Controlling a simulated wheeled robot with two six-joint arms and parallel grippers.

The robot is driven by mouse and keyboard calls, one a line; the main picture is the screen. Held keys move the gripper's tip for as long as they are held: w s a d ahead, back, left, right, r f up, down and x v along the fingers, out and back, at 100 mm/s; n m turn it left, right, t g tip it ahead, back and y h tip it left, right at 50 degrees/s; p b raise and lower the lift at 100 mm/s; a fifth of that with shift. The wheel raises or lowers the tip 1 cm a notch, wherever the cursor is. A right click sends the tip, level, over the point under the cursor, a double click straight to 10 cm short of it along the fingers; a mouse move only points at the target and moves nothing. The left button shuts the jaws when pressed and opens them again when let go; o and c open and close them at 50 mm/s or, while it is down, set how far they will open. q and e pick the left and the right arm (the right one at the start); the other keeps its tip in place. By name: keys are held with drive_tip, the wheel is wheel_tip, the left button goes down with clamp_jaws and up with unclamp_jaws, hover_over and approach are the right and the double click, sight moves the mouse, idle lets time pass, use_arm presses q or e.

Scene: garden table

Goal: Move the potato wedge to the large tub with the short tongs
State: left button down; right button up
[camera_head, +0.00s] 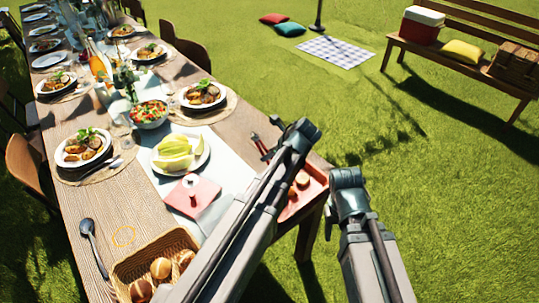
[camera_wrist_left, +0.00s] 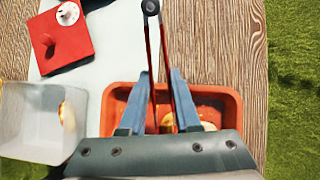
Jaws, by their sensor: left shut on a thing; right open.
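My left gripper (camera_head: 303,130) is shut on the short tongs, whose dark joint end (camera_wrist_left: 150,8) and red arms stick out from between the fingers (camera_wrist_left: 160,78) in the left wrist view. A bit of the red tongs (camera_head: 262,146) shows in the head view. Below the fingers is an orange-red tub (camera_wrist_left: 228,108) holding pale yellow wedges (camera_wrist_left: 207,126), partly hidden by my gripper. A pale grey tub (camera_wrist_left: 28,128) stands left of it with a yellowish piece (camera_wrist_left: 66,115) inside. I cannot tell which tub is the large one. My right gripper (camera_head: 347,178) is open and empty, beyond the table edge.
A red board (camera_wrist_left: 62,38) with a white round item lies near the tubs. A plate of melon-like slices (camera_head: 178,153), a bread basket (camera_head: 140,262), a spoon (camera_head: 92,240) and several full plates occupy the table. Grass lies right of the table edge.

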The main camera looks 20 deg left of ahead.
wheel_tip(320, 180, up, 11)
drive_tip(key=p, duration=1)
drive_tip(key=shift+r+p, duration=0.15)
drive_tip(key=shift+p, duration=0.15)
